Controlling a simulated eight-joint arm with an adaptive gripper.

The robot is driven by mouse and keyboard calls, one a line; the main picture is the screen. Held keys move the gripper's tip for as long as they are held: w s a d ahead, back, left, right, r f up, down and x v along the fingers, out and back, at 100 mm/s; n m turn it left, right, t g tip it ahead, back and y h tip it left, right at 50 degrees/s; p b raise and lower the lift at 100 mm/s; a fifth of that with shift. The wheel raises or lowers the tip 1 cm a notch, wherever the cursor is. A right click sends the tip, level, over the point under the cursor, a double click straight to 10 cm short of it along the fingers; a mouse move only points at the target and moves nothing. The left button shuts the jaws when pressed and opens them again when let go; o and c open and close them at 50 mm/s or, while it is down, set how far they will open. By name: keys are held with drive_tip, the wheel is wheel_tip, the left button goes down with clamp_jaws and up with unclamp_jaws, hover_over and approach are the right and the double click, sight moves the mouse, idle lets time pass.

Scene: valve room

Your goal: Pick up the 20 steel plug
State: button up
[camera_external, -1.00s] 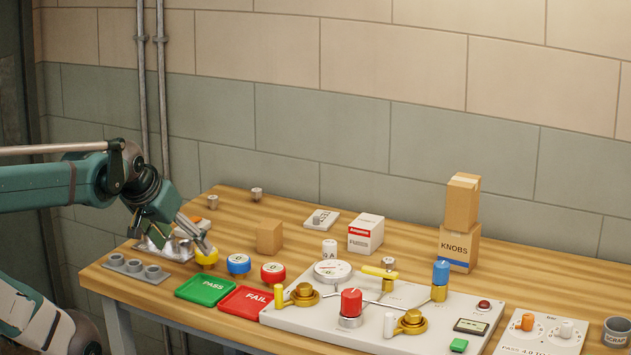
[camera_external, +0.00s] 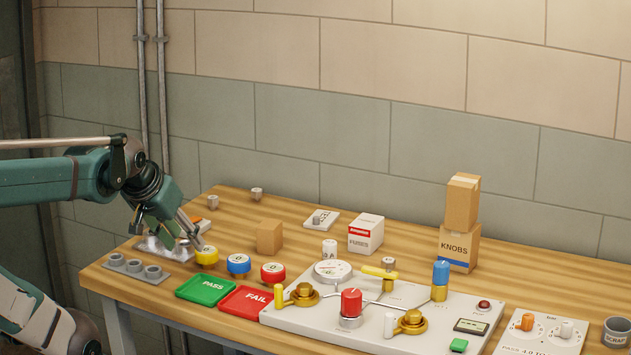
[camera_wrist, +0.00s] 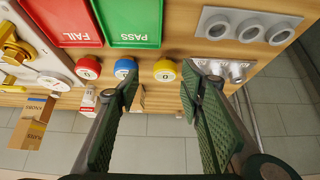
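Several small steel plugs sit on a shiny metal plate at the left of the bench. In the wrist view this plate (camera_wrist: 205,66) and a plug (camera_wrist: 236,70) show right of the fingertips, partly behind the right finger. I cannot read a 20 on any plug. In the external view the plate (camera_external: 152,246) is partly hidden behind my gripper (camera_external: 186,228), which hangs tilted above it near a yellow round gauge (camera_external: 206,256). In the wrist view my gripper (camera_wrist: 159,85) is open and empty, its fingers apart, with the yellow gauge (camera_wrist: 165,70) between the tips.
A grey three-hole block (camera_external: 135,267) lies at the near left edge. Blue (camera_external: 238,263) and red (camera_external: 272,272) gauges stand right of the yellow one. Green PASS (camera_external: 206,290) and red FAIL (camera_external: 247,301) trays lie in front.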

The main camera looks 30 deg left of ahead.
drive_tip(key=w+a+r+n+g+p, duration=0.25)
drive_tip(key=w+r+p, duration=0.45)
drive_tip(key=w, duration=0.4)
drive_tip(key=n+g+p, duration=0.4)
drive_tip(key=n+p, duration=0.6)
drive_tip(key=p, duration=0.7)
hover_over(214, 197)
drive_tip(key=f, duration=0.7)
drive_tip(key=shift+s+d, duration=0.3)
drive_tip(key=shift+d, duration=0.05)
drive_tip(key=shift+w+a+f+n+g, duration=0.15)
drive_tip(key=shift+a+f+n, duration=0.05)
drive_tip(key=shift+f, duration=0.2)
drive_tip(key=shift+w+a+f+n+g, duration=0.1)
drive_tip(key=shift+w+a+f+n, duration=0.1)
drive_tip(key=shift+f, duration=0.15)
drive_tip(key=shift+f, duration=1.3)
drive_tip(key=shift+f, duration=0.1)
